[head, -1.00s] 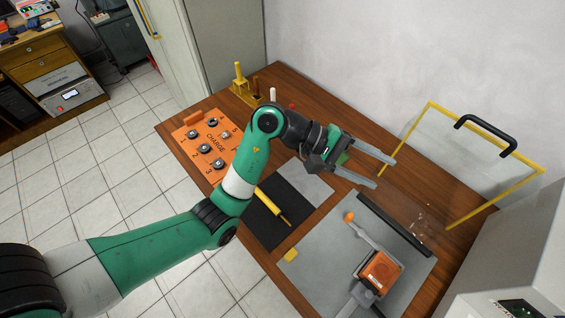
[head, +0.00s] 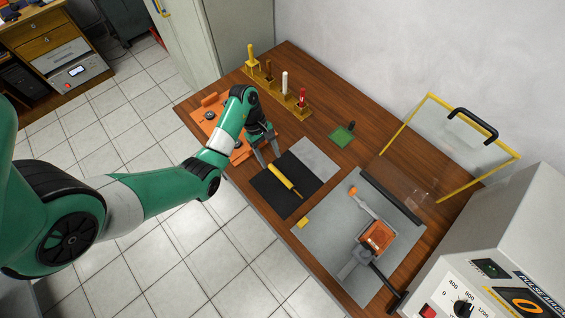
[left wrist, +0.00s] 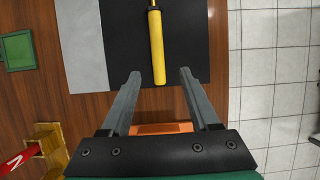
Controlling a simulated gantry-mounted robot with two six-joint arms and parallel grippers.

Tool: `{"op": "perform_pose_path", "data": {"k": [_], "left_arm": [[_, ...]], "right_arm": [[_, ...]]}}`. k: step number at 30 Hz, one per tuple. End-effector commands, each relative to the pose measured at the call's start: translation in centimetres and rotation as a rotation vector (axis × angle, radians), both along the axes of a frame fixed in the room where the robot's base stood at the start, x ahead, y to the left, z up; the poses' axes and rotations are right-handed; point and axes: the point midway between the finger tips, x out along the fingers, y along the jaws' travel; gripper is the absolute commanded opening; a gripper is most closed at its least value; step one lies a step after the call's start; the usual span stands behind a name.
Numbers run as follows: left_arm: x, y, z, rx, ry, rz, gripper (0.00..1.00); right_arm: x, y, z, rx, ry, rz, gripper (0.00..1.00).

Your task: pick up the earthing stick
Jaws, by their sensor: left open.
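The earthing stick (head: 283,178), with a thick yellow handle and a thin darker tip, lies on the black mat (head: 275,201). My left gripper (head: 267,158) is open and empty, just off the handle end of the stick. In the left wrist view the yellow handle (left wrist: 156,48) lies ahead of the open fingers (left wrist: 157,76), roughly on the line between them. The fingers do not enclose it. My right gripper is not in view.
An orange charge panel (head: 208,112) lies partly behind my left arm. A yellow rack (head: 262,77) holds several upright tools. A green square (head: 342,136), a grey plate with an orange device (head: 377,236) and a yellow-framed clear screen (head: 408,128) are to the right.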

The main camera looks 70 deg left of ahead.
Motion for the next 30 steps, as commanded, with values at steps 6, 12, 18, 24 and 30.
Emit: {"op": "perform_pose_path", "data": {"k": [6, 12, 18, 24, 30], "left_arm": [[0.3, -0.7, -1.9, 0.000, -0.001, -0.001, 0.62], [0.7, -1.3, -4.4, -0.001, 0.001, -0.002, 0.62], [1.1, -2.2, -6.7, 0.001, 0.000, -0.001, 0.62], [1.1, -2.2, -6.7, 0.001, -0.001, -0.001, 0.62], [1.1, -2.2, -6.7, 0.001, -0.001, -0.001, 0.32]], "right_arm": [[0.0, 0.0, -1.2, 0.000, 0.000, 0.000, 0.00], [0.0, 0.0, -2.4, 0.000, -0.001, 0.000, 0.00], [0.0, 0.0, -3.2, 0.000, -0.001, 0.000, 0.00], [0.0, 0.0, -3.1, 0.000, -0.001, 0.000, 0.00], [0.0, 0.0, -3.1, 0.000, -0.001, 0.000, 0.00]]}}
